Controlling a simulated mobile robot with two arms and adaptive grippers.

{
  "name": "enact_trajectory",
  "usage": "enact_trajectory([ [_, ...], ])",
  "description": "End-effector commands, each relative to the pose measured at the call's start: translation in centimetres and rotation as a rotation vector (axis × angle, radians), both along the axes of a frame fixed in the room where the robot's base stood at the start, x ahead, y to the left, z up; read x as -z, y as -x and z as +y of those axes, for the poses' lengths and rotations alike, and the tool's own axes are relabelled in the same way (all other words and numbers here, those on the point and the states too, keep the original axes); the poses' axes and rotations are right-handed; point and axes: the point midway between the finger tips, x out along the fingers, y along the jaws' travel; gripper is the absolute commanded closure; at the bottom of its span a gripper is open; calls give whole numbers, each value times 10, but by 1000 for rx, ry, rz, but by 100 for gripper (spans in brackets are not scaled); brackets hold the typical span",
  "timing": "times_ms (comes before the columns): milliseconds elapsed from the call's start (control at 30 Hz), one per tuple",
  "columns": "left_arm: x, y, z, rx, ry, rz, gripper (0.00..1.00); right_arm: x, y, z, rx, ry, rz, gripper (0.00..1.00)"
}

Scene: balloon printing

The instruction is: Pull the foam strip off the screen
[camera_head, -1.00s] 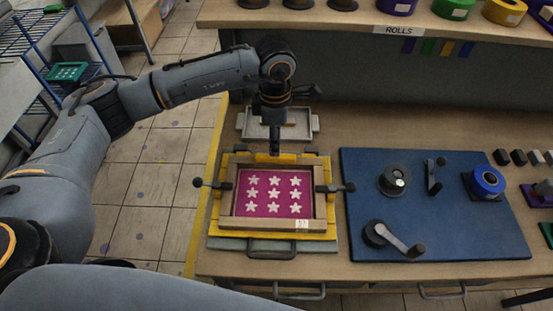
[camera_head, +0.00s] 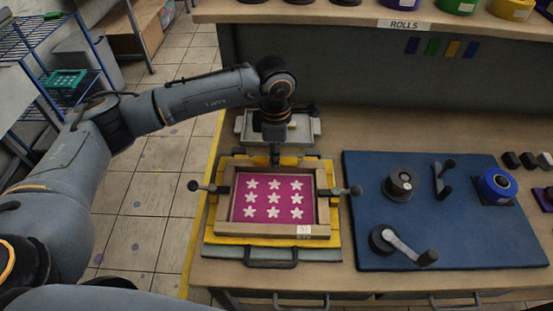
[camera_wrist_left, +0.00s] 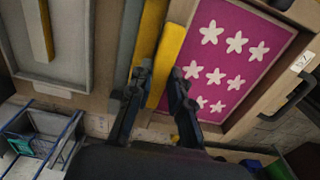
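The screen (camera_head: 272,199) is a wooden frame with magenta mesh and white stars, flat on a yellow base; it also shows in the left wrist view (camera_wrist_left: 221,60). A bright yellow strip (camera_wrist_left: 169,50) runs along the frame's far side in the wrist view. I cannot tell for sure that this is the foam strip. My left gripper (camera_head: 275,160) points down at the far edge of the screen. Its fingers (camera_wrist_left: 160,85) are apart, one on each side of the yellow strip, and contact with it is unclear. My right gripper is out of view.
A grey tray (camera_head: 240,125) lies behind the screen. Black knobs (camera_head: 194,186) stick out at the screen's sides. A blue mat (camera_head: 440,225) with cranks and rolls lies to the right. A shelf labelled ROLLS (camera_head: 405,24) stands at the back.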

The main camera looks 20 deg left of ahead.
Motion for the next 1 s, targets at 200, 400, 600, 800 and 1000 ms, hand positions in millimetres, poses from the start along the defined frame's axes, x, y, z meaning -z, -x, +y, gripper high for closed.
enact_trajectory([
  [200, 0, 0, 0, 0, 0, 0, 100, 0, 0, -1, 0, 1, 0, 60],
  [400, 0, 0, 0, 0, 0, 0, 100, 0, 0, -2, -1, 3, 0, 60],
  [600, 0, 0, 0, 0, 0, 0, 100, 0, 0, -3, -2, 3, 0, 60],
  [800, -3, 0, 0, 0, 0, 0, 100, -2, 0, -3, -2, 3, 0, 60],
  [1000, -7, 0, 0, 0, 1, -1, 100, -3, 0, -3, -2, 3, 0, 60],
])
